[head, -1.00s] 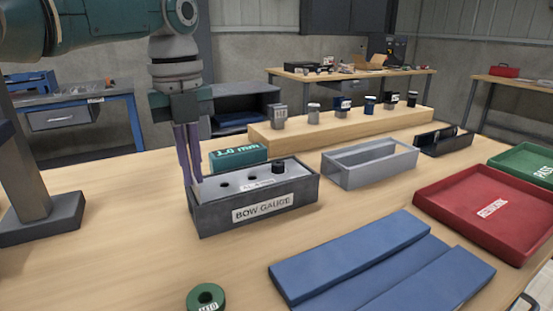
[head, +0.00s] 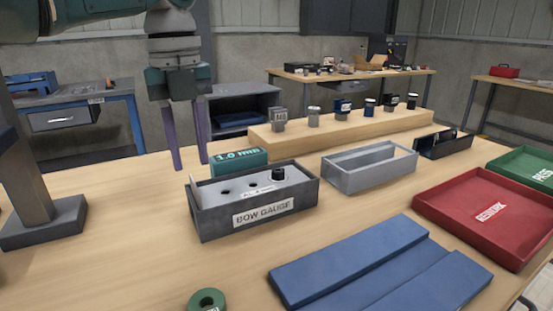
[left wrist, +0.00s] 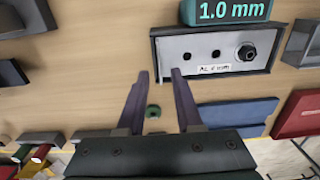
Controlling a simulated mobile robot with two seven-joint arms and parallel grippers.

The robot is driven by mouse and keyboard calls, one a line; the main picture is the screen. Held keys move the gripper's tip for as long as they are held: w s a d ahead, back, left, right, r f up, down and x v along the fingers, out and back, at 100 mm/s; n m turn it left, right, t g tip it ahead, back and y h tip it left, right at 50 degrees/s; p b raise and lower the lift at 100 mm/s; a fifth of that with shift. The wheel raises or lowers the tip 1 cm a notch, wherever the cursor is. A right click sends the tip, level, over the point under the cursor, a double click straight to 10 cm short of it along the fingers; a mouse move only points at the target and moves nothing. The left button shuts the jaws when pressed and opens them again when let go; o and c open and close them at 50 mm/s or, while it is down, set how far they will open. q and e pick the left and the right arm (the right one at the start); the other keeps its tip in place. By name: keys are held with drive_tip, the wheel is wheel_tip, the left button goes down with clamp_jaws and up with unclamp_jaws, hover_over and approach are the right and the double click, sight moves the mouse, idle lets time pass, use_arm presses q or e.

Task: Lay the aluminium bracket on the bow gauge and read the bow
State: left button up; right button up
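The bow gauge (head: 258,216) is a dark grey, labelled box on the table. My left gripper (head: 188,166) is open and empty, above and behind the gauge's left end in the head view. Its spread fingers also show in the left wrist view (left wrist: 160,78). My right gripper is not in view.
A teal 1.0 mm block (head: 240,161) stands just behind the gauge. A grey open tray (head: 372,180) is to its right, with a red rework tray (head: 480,232) beyond. Blue pads (head: 350,262) and a green ring (head: 206,299) lie in front. Several small items stand on a wooden riser (head: 350,126).

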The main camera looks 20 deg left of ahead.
use_arm(q)
wheel_tip(320, 180, up, 9)
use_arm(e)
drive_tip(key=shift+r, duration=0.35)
use_arm(q)
drive_tip(key=shift+p, duration=0.3)
idle(1.3)
